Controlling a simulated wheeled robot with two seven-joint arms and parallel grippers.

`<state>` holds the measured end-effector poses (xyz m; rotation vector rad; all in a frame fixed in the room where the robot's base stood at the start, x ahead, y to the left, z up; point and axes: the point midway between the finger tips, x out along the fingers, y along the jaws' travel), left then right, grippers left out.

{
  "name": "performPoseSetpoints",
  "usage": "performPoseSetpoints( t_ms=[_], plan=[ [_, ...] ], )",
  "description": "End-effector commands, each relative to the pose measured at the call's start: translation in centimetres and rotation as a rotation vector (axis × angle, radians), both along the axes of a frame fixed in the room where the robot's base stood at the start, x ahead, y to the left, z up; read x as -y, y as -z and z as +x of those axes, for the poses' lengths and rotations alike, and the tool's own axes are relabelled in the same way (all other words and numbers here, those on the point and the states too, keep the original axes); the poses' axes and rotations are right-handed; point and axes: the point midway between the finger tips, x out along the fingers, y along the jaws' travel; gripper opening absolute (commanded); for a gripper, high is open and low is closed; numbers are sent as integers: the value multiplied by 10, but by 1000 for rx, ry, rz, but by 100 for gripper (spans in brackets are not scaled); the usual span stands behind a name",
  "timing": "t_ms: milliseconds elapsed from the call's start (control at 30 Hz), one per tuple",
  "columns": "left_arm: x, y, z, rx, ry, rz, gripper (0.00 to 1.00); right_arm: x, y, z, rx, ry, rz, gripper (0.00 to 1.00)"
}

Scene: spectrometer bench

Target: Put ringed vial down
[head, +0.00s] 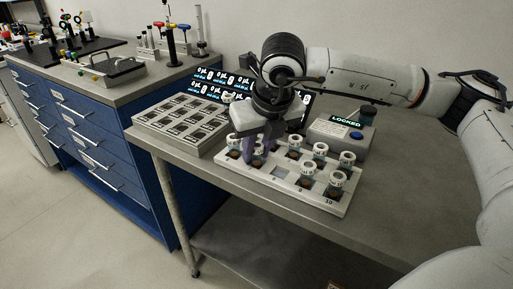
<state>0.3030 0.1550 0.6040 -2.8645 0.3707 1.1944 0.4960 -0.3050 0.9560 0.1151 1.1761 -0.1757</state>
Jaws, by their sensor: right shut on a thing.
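A white rack (343,209) with numbered slots stands on the grey bench and holds several vials with white caps, such as one at its right end (337,179). My right gripper (256,156) points down over the rack's left part, with its fingers low among the vials there. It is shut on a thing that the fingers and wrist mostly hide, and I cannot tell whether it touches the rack. I cannot make out which vial is the ringed one. My left gripper is out of view.
Behind the rack stand a grey box reading LOCKED (340,141) with a blue button and a dark display panel (209,78). A grey block with labelled dark cells (183,124) lies left of the rack. The bench front (388,222) right of the rack is clear.

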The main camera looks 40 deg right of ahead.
Motion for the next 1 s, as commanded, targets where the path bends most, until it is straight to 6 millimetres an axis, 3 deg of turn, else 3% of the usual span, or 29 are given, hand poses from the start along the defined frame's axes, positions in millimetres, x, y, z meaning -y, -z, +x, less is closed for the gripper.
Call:
performPoseSetpoints(
  t_ms=[267,300,400,800,1000],
  plan=[
    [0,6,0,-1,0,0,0,0,4,0,1,0,1,0],
    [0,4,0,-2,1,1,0,0,2,0,2,0,1,29],
    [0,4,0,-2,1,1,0,0,2,0,1,0,1,43],
    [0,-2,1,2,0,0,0,-1,-6,0,3,-1,1,43],
    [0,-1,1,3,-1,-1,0,-4,-41,-14,6,-2,1,43]
  ],
)
